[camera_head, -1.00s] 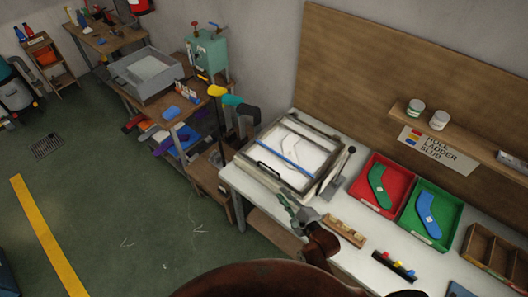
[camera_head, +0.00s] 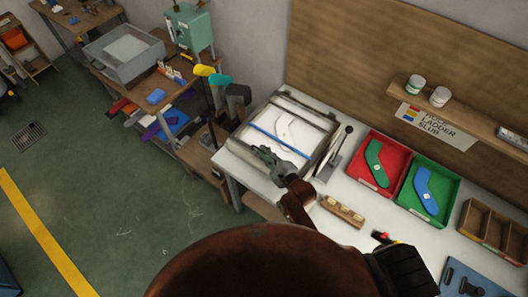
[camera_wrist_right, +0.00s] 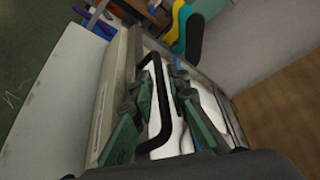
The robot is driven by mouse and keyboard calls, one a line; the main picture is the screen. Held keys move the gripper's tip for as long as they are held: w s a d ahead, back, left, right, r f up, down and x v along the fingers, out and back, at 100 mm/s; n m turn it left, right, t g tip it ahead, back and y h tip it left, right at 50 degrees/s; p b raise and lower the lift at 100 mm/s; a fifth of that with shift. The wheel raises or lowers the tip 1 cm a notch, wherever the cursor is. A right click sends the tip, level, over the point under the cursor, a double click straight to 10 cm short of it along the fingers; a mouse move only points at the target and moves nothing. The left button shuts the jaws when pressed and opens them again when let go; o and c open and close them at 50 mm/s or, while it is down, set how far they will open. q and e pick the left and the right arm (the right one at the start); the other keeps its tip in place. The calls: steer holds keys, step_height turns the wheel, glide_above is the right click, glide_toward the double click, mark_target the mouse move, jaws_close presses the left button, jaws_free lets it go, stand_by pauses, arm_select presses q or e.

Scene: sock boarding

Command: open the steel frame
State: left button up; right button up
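The steel frame (camera_head: 310,112) lies flat over a white bed at the left end of the bench, with a blue strip across it and a pale boot-shaped outline inside. Its near bar (camera_wrist_right: 108,95) and black bar handle (camera_wrist_right: 157,110) show in the right wrist view. My right gripper (camera_head: 264,154) is at the frame's near edge, over the handle. In the right wrist view its two green fingers (camera_wrist_right: 158,88) are apart, and the handle appears between them. I cannot tell whether either finger touches it. My left gripper is not in view.
A lever with a black knob (camera_head: 348,130) stands just right of the frame. A red tray (camera_head: 360,172) and a green tray (camera_head: 407,208) hold sock-shaped pieces. A wooden block (camera_head: 343,212) lies in front. Yellow, teal and black forms (camera_head: 220,80) stand left of the bench.

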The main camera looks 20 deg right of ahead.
jaws_close()
stand_by(0.7)
